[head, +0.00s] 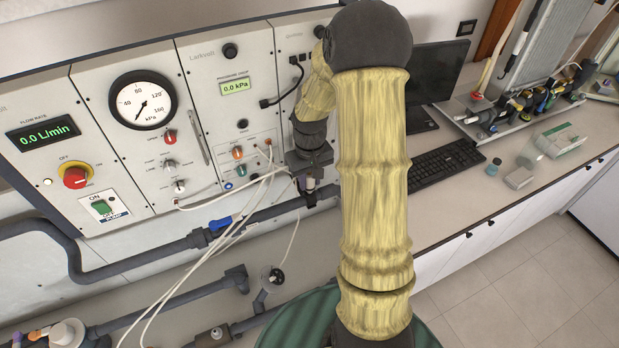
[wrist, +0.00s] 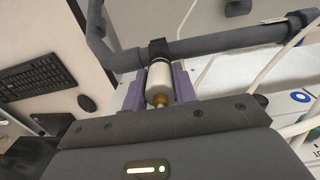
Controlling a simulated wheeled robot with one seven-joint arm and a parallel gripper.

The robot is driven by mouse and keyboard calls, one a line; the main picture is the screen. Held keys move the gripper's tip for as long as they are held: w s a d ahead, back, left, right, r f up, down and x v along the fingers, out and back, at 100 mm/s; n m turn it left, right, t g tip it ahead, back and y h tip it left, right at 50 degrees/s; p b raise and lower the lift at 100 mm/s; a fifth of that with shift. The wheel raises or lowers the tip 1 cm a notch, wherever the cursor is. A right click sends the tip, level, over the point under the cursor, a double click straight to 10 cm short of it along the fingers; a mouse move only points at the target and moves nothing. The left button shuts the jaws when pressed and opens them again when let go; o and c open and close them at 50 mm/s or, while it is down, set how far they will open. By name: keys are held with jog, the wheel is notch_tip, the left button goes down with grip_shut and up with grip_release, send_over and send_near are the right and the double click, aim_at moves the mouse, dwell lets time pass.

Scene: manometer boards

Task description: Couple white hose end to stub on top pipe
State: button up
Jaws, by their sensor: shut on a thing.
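In the wrist view my gripper (wrist: 160,82), with purple fingers, is shut on a white cylindrical hose end (wrist: 158,75) with a brass tip facing the camera. The far end of the white piece lines up with a dark stub (wrist: 158,49) on the grey top pipe (wrist: 222,42). They look touching, but I cannot tell whether they are locked together. In the head view my gripper (head: 311,178) is beside the top pipe (head: 265,213), at the panel's lower right. The held end is mostly hidden there. Thin white hoses (head: 222,240) hang left of it.
The instrument panel (head: 205,105) with gauge, displays and knobs stands close behind my gripper. A blue-handled valve (head: 220,224) sits on the top pipe to the left. Lower pipes (head: 205,284) run beneath. A keyboard (head: 446,163) and small boxes lie on the bench to the right.

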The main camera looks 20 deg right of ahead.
aim_at(310, 174)
jog(key=shift+f+b, duration=0.6)
jog(key=shift+f, duration=0.35)
dwell(0.5)
jog(key=o, duration=1)
jog(key=shift+o, duration=0.2)
jog(key=shift+r, duration=0.1)
notch_tip(310, 174, up, 17)
jog(key=b, duration=0.3)
jog(key=shift+r+b, duration=0.15)
jog(key=shift+b, duration=0.2)
